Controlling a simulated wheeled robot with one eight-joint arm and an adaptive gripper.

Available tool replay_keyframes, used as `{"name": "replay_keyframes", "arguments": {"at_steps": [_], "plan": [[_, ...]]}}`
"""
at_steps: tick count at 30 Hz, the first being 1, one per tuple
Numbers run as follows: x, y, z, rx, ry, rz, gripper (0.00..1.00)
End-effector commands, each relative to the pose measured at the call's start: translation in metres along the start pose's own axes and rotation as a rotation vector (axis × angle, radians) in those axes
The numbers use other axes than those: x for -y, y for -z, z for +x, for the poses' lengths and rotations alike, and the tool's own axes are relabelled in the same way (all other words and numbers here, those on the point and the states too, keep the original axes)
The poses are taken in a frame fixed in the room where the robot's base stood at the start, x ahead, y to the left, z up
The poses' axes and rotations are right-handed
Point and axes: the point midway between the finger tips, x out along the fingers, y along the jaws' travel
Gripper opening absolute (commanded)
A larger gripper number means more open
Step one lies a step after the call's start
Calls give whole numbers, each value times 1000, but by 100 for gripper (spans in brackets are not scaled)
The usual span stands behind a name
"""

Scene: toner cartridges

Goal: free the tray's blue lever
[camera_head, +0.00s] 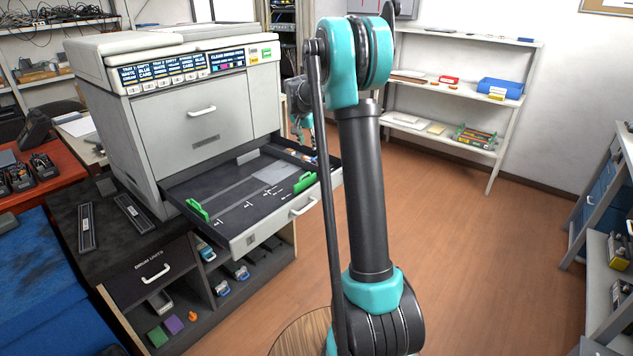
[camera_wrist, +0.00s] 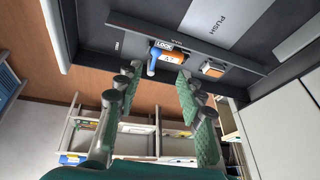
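The blue lever (camera_wrist: 153,62) shows in the wrist view beside an orange and white LOCK label (camera_wrist: 168,54), in a recess along the tray's edge. The tray (camera_head: 240,207) is pulled out of the grey printer in the head view, with dark floor and green guides. My gripper (camera_wrist: 156,76) is open, its green-padded fingers spread. The lever appears between the fingertips in the picture, nearer the left one; I cannot tell whether they touch it. In the head view, my arm largely hides my gripper near the tray's far right corner.
The printer (camera_head: 195,110) stands behind the tray on a dark cabinet (camera_head: 160,270). A small orange and white block (camera_wrist: 212,69) sits right of the lever. White shelves (camera_head: 455,95) stand at the back wall.

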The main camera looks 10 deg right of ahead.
Motion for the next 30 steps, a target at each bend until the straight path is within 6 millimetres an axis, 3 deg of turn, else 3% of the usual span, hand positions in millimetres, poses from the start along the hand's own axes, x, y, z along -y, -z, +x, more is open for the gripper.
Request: {"name": "replay_keyframes", "arguments": {"at_steps": [14,30], "plan": [[0,0,-88,0,0,-1,38],[-66,-77,-91,30,38,-184,38]]}}
